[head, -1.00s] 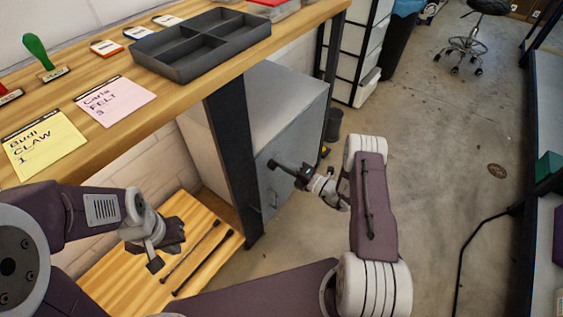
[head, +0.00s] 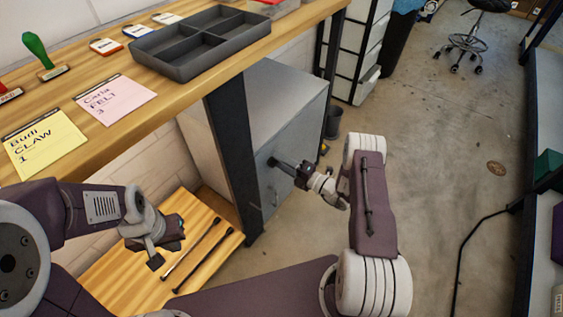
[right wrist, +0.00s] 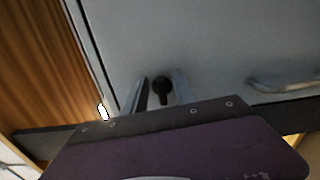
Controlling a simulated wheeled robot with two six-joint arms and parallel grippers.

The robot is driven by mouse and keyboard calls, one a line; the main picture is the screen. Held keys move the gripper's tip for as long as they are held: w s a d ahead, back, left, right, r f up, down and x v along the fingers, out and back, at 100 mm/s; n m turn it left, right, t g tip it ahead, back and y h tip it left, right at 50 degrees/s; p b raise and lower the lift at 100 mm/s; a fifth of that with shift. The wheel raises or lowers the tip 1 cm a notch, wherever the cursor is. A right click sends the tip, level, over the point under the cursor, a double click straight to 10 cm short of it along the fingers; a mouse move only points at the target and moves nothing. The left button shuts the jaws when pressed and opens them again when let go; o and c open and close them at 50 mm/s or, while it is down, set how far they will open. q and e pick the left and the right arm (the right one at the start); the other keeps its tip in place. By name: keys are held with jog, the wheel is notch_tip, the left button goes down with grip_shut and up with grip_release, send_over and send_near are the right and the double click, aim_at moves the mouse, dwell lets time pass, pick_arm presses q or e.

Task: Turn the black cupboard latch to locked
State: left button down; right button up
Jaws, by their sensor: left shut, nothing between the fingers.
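The black latch (right wrist: 162,88) is on the grey cupboard door (right wrist: 215,40). In the right wrist view it has a round head and a short lever pointing down the picture. My right gripper (right wrist: 161,90) is open, with one finger on each side of the latch and a visible gap to each. In the head view my right gripper (head: 276,163) is at the front of the grey cupboard (head: 288,100), and the latch cannot be made out there. My left gripper (head: 172,245) is shut and empty, above the low wooden shelf (head: 222,262).
A bar handle (right wrist: 280,84) is on the door to the right of the latch. Two black drumstick-like rods (head: 200,255) lie on the low shelf. The floor (head: 450,170) to the right is mostly clear.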

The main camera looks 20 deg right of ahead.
jog(key=p+v, duration=0.3)
jog(key=v, duration=0.6)
dwell(0.4)
